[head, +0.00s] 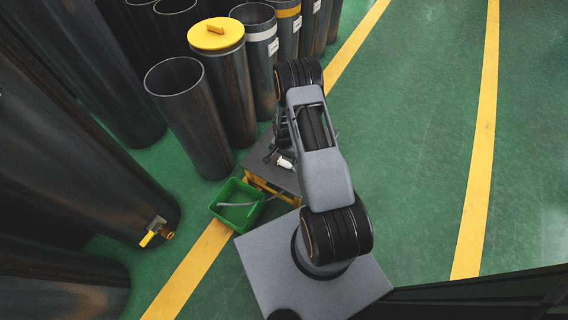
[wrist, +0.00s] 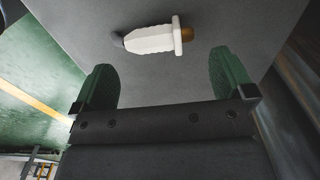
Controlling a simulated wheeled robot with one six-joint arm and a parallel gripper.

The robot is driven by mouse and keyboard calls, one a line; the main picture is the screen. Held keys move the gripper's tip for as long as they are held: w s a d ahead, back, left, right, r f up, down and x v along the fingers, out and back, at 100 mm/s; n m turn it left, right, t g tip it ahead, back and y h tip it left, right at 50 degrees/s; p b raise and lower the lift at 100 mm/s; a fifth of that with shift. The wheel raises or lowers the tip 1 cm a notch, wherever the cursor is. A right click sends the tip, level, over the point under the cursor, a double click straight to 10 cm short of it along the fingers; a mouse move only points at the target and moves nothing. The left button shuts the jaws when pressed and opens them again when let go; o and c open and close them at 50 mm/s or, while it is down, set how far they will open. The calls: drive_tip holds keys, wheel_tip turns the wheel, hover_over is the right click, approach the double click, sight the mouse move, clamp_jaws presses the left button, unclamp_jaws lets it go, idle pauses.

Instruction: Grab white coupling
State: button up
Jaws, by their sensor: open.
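The white coupling (wrist: 150,40) lies on its side on a grey tabletop in the wrist view. It has a white ribbed body, a flange near its right end, a brown tip on the right and a dark grey tip on the left. In the head view the white coupling (head: 284,163) is small on the grey table (head: 262,172), beside my arm. My gripper (wrist: 168,82) shows in the wrist view with two green fingers spread wide and nothing between them. The coupling is beyond the fingertips, apart from them. In the head view my arm largely hides the gripper.
A green bin (head: 238,204) stands left of the table. Several tall dark cylinders crowd the left and back, one with a yellow lid (head: 216,34). A large cylinder at left has a brass valve (head: 156,233). Green floor with yellow lines is clear to the right.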

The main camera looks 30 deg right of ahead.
sight(284, 161)
wheel_tip(284, 161, down, 5)
drive_tip(key=shift+a+r+b, duration=0.1)
drive_tip(key=shift+a+b, duration=0.05)
drive_tip(key=shift+b, duration=0.75)
drive_tip(key=shift+c, duration=0.4)
drive_tip(key=c, duration=0.7)
drive_tip(key=shift+r, duration=0.1)
drive_tip(key=shift+r, duration=0.25)
drive_tip(key=r+p, duration=0.2)
drive_tip(key=r, duration=0.1)
drive_tip(key=shift+s+a+r, duration=0.15)
drive_tip(key=shift+s+r, duration=0.05)
drive_tip(key=s+a+r+p, duration=0.4)
drive_tip(key=s+a+r, duration=0.5)
drive_tip(key=s, duration=0.1)
